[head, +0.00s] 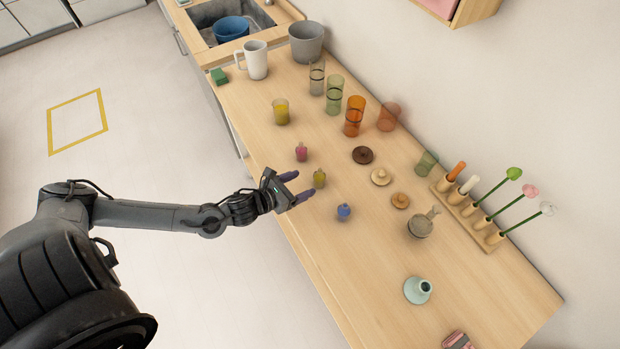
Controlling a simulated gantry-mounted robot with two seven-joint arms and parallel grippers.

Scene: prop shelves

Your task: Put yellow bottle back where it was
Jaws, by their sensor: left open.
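The small yellow bottle (319,179) stands upright on the wooden counter, between a pink bottle (301,152) and a blue bottle (344,211). My left gripper (296,187) is open at the counter's front edge. Its purple fingers point toward the yellow bottle, which is just beyond or between the fingertips; I cannot tell whether they touch it. My right gripper is not in view.
A yellow cup (281,112) and several tall glasses stand farther back. A dark lid (362,155), a glass decanter (421,224), a teal vase (417,290) and a wooden flower rack (468,211) are to the right. Bare counter lies in front of the vase.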

